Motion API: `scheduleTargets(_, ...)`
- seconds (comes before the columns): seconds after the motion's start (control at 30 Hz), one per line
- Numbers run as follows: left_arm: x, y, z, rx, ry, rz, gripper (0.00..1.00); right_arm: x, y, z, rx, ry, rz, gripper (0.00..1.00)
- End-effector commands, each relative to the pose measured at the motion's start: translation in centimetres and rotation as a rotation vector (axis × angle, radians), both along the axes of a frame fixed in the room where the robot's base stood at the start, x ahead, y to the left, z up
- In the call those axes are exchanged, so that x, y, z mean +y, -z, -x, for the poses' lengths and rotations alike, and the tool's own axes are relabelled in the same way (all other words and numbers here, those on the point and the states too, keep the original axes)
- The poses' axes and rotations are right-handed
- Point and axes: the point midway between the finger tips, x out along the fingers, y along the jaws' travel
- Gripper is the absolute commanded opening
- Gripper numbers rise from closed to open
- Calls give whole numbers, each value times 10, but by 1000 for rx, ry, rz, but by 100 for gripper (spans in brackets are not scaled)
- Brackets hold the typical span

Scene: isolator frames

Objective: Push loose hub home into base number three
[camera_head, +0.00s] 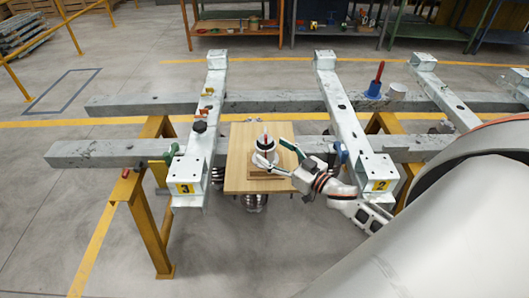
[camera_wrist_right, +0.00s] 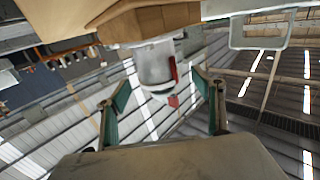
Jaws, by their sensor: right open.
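The piece that looks like the loose hub (camera_head: 265,142), with a dark-and-white round body and a thin red upright part, stands on a small wooden block on a wooden board. In the right wrist view it is a pale cylinder (camera_wrist_right: 156,66) with red tabs. My right gripper (camera_head: 277,153) is open, its green-padded fingers on either side of the hub; they also show in the wrist view (camera_wrist_right: 164,78). I cannot tell if they touch it. Base number three (camera_head: 187,187) is the grey steel beam end with a yellow "3" label, left of the board. My left gripper is out of view.
The wooden board (camera_head: 238,175) lies between the beams. Base number two (camera_head: 380,183) is right of it. A red-handled blue piece (camera_head: 375,83) stands behind right.

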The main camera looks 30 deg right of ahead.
Motion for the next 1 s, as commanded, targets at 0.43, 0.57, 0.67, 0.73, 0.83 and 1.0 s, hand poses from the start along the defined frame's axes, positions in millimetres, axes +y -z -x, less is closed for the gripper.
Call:
scheduleTargets(0.43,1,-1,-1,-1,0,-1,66,8,0,-41,0,1,0,68)
scheduleTargets(0.57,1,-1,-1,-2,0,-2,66,8,0,-40,0,1,1,68)
scheduleTargets(0.67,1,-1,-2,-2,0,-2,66,8,0,-40,0,1,1,47)
scheduleTargets(0.73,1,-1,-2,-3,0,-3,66,8,0,-40,0,1,1,29)
scheduleTargets(0.83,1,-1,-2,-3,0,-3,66,8,0,-40,0,1,1,3)
scheduleTargets(1.0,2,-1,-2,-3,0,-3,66,8,-6,-42,-10,-1,-1,0)
